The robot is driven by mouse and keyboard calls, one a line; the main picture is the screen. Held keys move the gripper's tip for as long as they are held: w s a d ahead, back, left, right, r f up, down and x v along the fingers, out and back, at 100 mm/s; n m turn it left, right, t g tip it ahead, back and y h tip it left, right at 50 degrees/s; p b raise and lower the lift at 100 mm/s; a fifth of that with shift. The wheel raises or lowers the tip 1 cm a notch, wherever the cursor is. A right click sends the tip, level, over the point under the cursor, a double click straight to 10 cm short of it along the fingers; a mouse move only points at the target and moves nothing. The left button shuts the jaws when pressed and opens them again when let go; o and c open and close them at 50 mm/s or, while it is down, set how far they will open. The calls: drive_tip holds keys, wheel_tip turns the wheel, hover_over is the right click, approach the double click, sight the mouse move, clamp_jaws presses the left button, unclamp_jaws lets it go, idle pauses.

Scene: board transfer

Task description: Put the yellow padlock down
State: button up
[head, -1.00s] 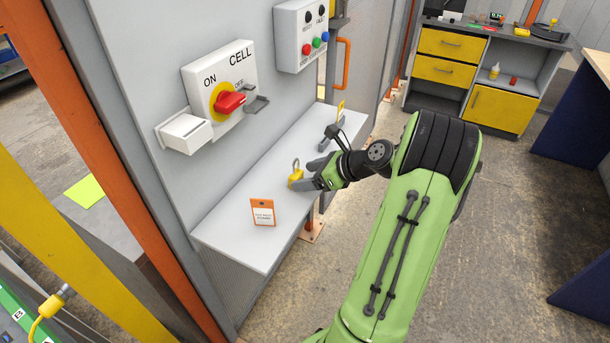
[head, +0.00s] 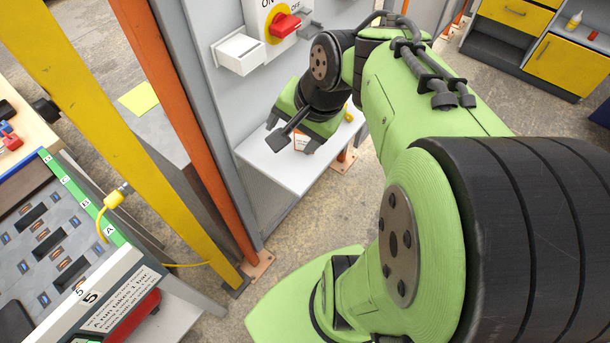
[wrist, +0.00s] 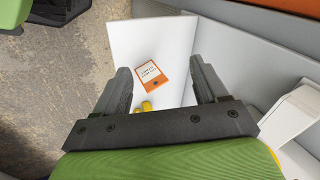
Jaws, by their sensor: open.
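The yellow padlock (head: 348,116) is on the white shelf (head: 285,170), mostly hidden behind my arm in the head view. In the wrist view only small yellow parts of the padlock (wrist: 144,106) show, just past the dark bar of my gripper. My gripper (head: 293,133) is open over the shelf, and its fingers are apart from the padlock. In the wrist view the space between the fingertips (wrist: 160,68) holds nothing gripped. Whether the padlock lies flat or stands cannot be told.
The wall panel has a red and yellow rotary switch (head: 284,26) and a white box (head: 240,53) above the shelf. An orange post (head: 185,110) and yellow post (head: 110,130) stand left.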

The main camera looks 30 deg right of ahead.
drive_tip(key=s+a+r+n+h, duration=0.1)
drive_tip(key=s+a+n, duration=0.4)
drive_tip(key=s+n, duration=0.6)
drive_tip(key=shift+n+t, duration=0.3)
drive_tip(key=shift+t, duration=0.1)
drive_tip(key=shift+a+r, duration=0.1)
drive_tip(key=shift+a, duration=0.05)
drive_tip(key=shift+r+p, duration=1.95)
drive_tip(key=shift+c, duration=0.3)
